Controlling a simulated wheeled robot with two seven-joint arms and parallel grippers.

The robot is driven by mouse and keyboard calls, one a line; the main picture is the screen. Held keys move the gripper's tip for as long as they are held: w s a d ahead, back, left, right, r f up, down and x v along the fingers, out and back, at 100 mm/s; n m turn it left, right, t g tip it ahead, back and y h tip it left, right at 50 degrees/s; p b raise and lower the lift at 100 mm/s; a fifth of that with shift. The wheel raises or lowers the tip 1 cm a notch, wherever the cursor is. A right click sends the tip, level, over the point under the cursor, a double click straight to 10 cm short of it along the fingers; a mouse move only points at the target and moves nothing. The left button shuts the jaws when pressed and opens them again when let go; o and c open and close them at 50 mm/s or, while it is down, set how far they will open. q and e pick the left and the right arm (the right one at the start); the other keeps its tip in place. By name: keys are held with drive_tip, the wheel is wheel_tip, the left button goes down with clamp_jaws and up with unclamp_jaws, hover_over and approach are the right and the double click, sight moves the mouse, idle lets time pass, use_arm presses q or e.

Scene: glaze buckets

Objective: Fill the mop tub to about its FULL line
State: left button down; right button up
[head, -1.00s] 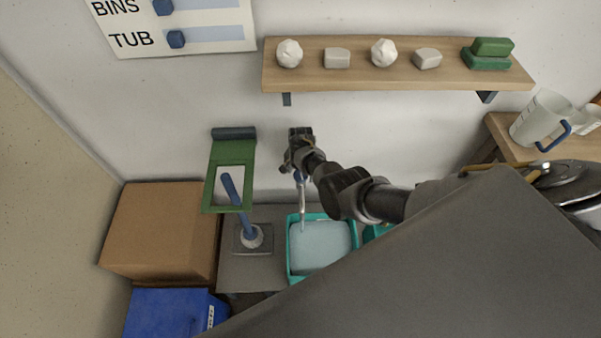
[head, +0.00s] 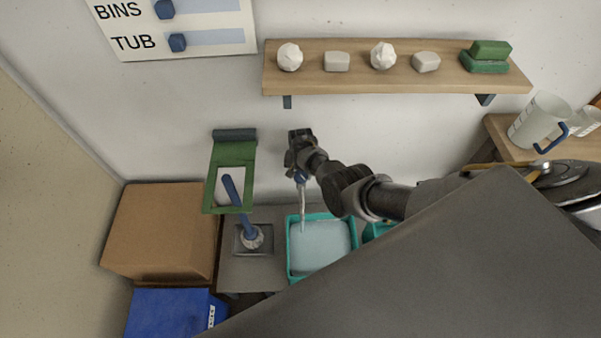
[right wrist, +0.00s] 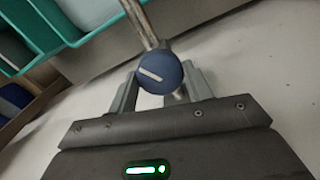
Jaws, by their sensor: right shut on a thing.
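The teal tub (head: 291,262) stands below the tap on a grey surface, holding pale water (head: 322,245). No FULL line can be made out on it. A metal tap spout (head: 303,207) points down over the tub; whether a stream runs from it is hard to tell. The tap's round blue knob (right wrist: 160,73) has a white mark and sits between the fingers of my right gripper (right wrist: 160,88), which is shut on it. In the head view my right gripper (head: 299,165) is by the wall, above the tub. My left gripper is out of view.
A second teal container (head: 376,230) is right of the tub, mostly hidden. A wooden shelf (head: 400,85) runs above.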

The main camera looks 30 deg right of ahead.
sight(300, 175)
drive_tip(key=n, duration=0.5)
drive_tip(key=shift+n+p, duration=0.3)
drive_tip(key=shift+p, duration=0.1)
drive_tip(key=n, duration=0.5)
drive_tip(key=shift+n, duration=0.4)
drive_tip(key=o, duration=1)
drive_tip(key=shift+r+p, duration=0.35)
drive_tip(key=shift+r, duration=0.05)
wheel_tip(300, 175, up, 10)
drive_tip(key=p, duration=0.3)
drive_tip(key=shift+p, duration=0.3)
